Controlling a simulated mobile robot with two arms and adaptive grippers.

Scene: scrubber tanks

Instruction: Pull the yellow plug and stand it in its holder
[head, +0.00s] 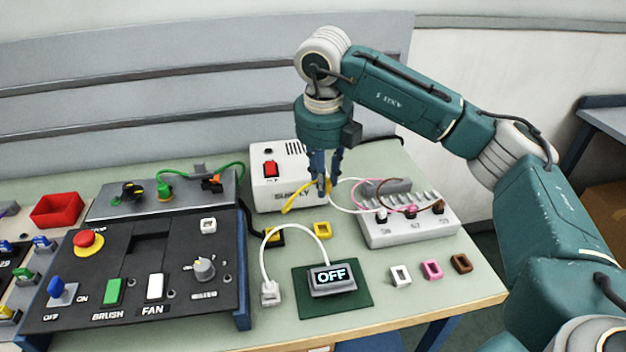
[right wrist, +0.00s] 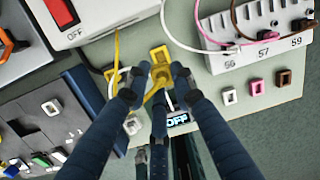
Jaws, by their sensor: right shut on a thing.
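My right gripper (head: 325,182) points down and is shut on the yellow plug (head: 327,187), in front of the white supply box's right side. The plug with its yellow cable (head: 298,197) also shows between the fingertips in the right wrist view (right wrist: 160,76). The plug is above the table, apart from the terminal block. A yellow square holder (head: 322,229) lies on the table below and in front of it; the plug partly covers it in the wrist view (right wrist: 158,52). A black and yellow piece (head: 275,237) lies left of it. My left gripper is not in view.
The white supply box (head: 278,180) stands behind left. The white terminal block (head: 408,227) at right holds white, pink and brown plugs. White (head: 400,275), pink (head: 431,269) and brown (head: 461,263) holders lie in front of it. An OFF display (head: 332,280) sits on a green mat.

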